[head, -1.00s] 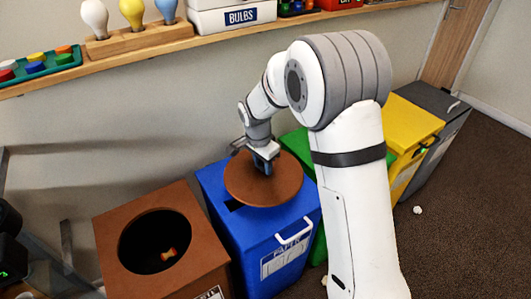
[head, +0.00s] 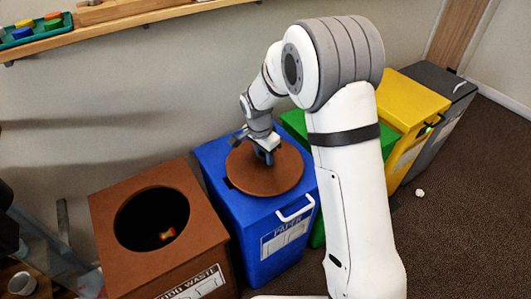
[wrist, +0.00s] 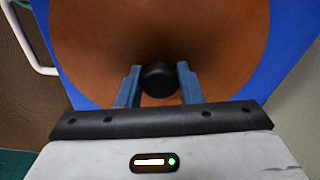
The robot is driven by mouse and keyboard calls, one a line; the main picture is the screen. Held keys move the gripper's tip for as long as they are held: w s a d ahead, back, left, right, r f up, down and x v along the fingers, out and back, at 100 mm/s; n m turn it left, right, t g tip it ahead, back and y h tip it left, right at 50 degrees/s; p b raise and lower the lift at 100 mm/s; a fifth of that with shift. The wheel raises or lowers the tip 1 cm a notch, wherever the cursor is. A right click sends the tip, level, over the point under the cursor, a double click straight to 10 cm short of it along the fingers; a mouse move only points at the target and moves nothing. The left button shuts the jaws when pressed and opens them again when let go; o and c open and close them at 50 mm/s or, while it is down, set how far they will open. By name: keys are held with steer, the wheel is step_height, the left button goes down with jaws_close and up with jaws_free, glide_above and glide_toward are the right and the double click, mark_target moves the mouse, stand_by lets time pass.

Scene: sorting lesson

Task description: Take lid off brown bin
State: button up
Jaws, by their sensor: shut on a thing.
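The round brown lid (head: 285,180) is over the top of the blue bin (head: 245,225), appearing to lie flat on it or just above; I cannot tell whether they touch. My gripper (head: 266,157) is shut on the lid's dark knob. In the wrist view the black knob (wrist: 160,78) sits between my two blue-grey fingers, with the lid (wrist: 100,40) filling the view behind. The brown bin (head: 190,265) stands left of the blue bin, its round opening uncovered. A small red and tan item (head: 168,234) lies inside the opening.
Green (head: 295,122), yellow (head: 415,100) and grey (head: 435,78) bins stand to the right, partly behind my arm. A wooden shelf (head: 130,18) runs along the wall. A white crumpled scrap (head: 420,193) lies on the otherwise clear carpet at right.

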steer(key=o, duration=1.6)
steer(key=shift+r, duration=0.1)
steer(key=shift+r+p, duration=2.1)
steer(key=shift+r, duration=1.35)
